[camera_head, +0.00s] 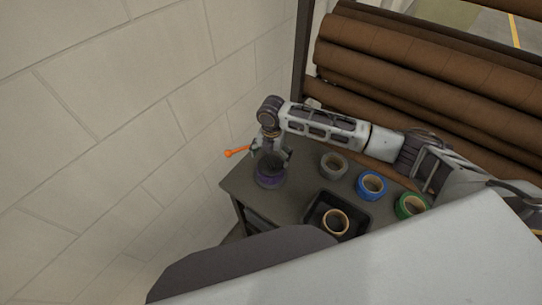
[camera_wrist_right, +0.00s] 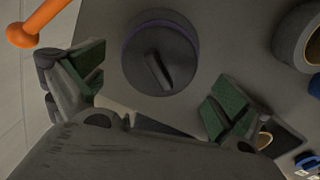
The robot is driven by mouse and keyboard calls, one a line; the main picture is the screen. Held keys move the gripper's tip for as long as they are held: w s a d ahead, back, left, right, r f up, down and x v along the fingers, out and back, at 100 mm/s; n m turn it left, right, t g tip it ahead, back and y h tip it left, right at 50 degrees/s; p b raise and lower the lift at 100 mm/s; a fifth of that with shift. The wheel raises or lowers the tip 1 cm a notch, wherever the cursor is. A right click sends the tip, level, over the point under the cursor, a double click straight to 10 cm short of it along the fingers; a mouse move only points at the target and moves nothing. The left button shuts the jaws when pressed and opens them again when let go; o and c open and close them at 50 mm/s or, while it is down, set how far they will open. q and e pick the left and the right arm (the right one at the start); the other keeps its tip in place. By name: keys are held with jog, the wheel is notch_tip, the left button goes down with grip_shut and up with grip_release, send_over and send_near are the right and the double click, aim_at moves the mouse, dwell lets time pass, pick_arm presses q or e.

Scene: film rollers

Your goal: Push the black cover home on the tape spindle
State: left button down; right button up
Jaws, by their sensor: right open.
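The black cover (camera_wrist_right: 150,38) is a round dark disc with a raised bar grip across its top. It sits over a purple ring (camera_wrist_right: 131,27), whose edge shows beneath it in the right wrist view. In the head view the purple ring (camera_head: 269,183) stands near the table's left end, with the cover mostly hidden by my arm. The spindle itself is hidden, and I cannot tell how far down the cover sits. My right gripper (camera_head: 273,158) points down above the cover. Its green-padded fingers (camera_wrist_right: 158,88) are open and apart, with nothing between them. My left gripper is out of view.
An orange rod with a round end (camera_head: 237,151) sticks out left of my right gripper. The table (camera_head: 293,195) also holds a grey roll (camera_head: 333,175), a blue roll (camera_head: 371,192), a green roll (camera_head: 409,213) and a black tray (camera_head: 310,215) with a tan-cored roll. A block wall stands left.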

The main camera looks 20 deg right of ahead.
jog(key=shift+r+p, duration=0.95)
jog(key=shift+r, duration=0.45)
dwell(0.9)
